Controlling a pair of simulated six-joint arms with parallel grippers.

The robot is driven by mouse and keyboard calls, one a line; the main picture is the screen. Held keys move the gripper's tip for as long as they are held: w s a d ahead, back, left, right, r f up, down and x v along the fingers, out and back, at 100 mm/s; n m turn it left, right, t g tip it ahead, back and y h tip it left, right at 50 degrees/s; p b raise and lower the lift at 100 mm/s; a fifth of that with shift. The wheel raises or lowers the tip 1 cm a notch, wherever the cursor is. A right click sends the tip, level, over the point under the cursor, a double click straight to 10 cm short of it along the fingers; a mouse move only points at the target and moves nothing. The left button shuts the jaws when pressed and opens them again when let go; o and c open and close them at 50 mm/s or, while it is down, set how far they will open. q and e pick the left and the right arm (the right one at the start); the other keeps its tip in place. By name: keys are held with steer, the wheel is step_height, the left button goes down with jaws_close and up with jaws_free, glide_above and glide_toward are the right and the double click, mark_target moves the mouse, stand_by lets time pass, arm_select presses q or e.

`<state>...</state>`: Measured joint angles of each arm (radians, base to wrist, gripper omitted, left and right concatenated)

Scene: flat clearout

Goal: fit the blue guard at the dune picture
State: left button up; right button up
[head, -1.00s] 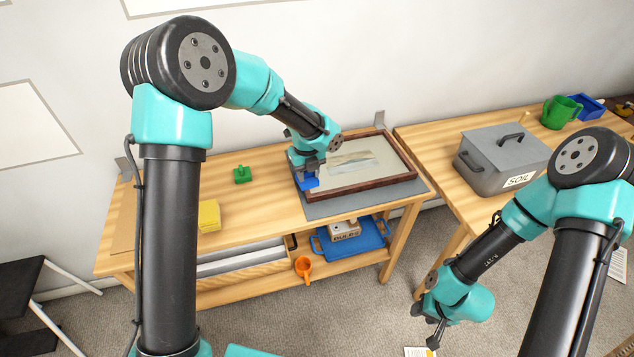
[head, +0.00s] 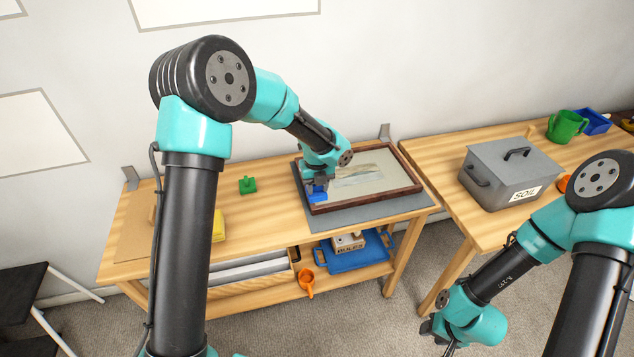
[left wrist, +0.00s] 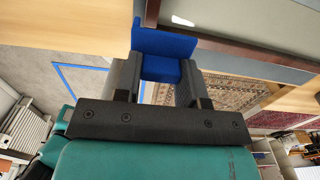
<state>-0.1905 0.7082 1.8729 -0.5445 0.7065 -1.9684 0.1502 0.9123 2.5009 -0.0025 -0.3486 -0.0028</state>
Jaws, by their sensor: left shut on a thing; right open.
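The dune picture (head: 375,172) lies flat in a dark brown frame on a grey mat (head: 345,215) on the wooden bench. My left gripper (head: 318,188) is shut on the blue guard (head: 318,197) at the frame's near left corner. In the left wrist view the blue guard (left wrist: 165,50) sits between the two fingers (left wrist: 158,85), beside the brown frame edge (left wrist: 225,45). I cannot tell whether the guard is seated on the corner. My right gripper (head: 440,338) is open and empty, low in front of the right bench.
A green guard-like piece (head: 248,185) and a yellow block (head: 219,227) lie on the bench to the left. A grey soil box (head: 510,172) and green mug (head: 566,126) stand on the right bench. An orange scoop (head: 307,282) and blue tray (head: 350,253) are on the lower shelf.

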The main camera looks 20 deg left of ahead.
mark_target(317, 190)
arm_select(q)
steer(key=shift+f, duration=1.6)
steer(key=shift+f, duration=1.3)
stand_by(1.6)
steer(key=o, duration=1)
steer(key=shift+r, duration=0.1)
step_height(317, 190, up, 17)
steer(key=shift+r, duration=0.15)
stand_by(0.7)
